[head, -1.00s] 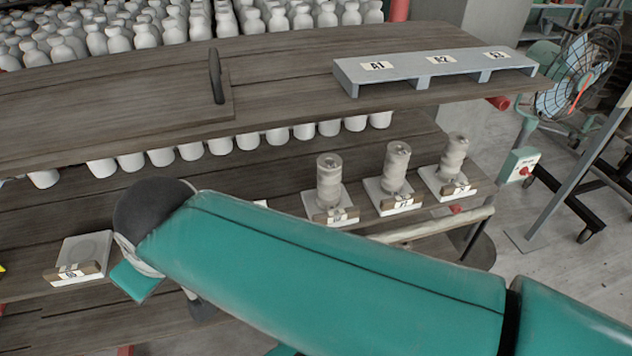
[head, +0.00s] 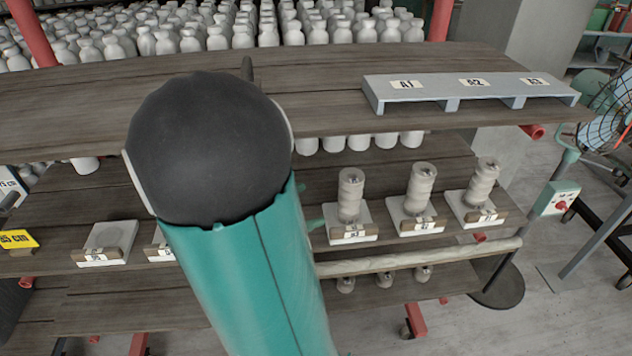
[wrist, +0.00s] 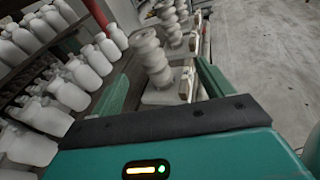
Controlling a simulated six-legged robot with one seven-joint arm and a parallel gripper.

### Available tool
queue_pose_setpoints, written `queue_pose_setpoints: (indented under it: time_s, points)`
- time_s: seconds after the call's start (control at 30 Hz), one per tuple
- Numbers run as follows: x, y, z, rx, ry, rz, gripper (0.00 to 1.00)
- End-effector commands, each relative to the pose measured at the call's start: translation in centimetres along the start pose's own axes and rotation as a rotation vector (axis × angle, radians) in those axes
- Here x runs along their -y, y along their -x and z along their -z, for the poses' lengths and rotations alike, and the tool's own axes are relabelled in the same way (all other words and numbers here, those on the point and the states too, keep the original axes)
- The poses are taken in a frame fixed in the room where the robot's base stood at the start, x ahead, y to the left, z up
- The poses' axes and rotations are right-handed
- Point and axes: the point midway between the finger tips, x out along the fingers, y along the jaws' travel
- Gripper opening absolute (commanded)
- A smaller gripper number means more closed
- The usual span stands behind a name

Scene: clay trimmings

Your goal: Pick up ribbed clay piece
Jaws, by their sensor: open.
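Three pale clay pieces with ringed, ribbed sides stand upright in a row on the lower shelf: a left one (head: 350,195), a middle one (head: 421,188) and a right one (head: 484,182). Each stands on a white base with a small label, too small to read surely. I cannot tell which one the task means. In the wrist view the nearest clay piece (wrist: 151,58) appears ahead between the fingers, apart from them, with the others behind it. My gripper (wrist: 160,74) is open and empty. In the head view my arm hides most of it.
A grey rack (head: 470,90) with several labelled places stands on the upper board. An empty white base (head: 106,240) sits at left on the lower shelf. Several white bottles (head: 190,38) crowd the back. A pale rail (head: 420,257) runs along the shelf's front.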

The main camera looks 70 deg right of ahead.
Motion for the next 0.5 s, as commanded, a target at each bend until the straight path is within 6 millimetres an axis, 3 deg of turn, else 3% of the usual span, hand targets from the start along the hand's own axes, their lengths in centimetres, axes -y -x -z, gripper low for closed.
queue_pose_setpoints:
  time_s: [0.2, 0.37, 0.5]
  points:
    - [-1.4, -2.8, 0.1, 0.156, 0.147, -0.042, 0.79]
    - [-1.6, -4.8, -0.3, 0.168, 0.155, -0.042, 0.79]
    - [-1.8, -7.4, -0.8, 0.166, 0.153, -0.042, 0.79]
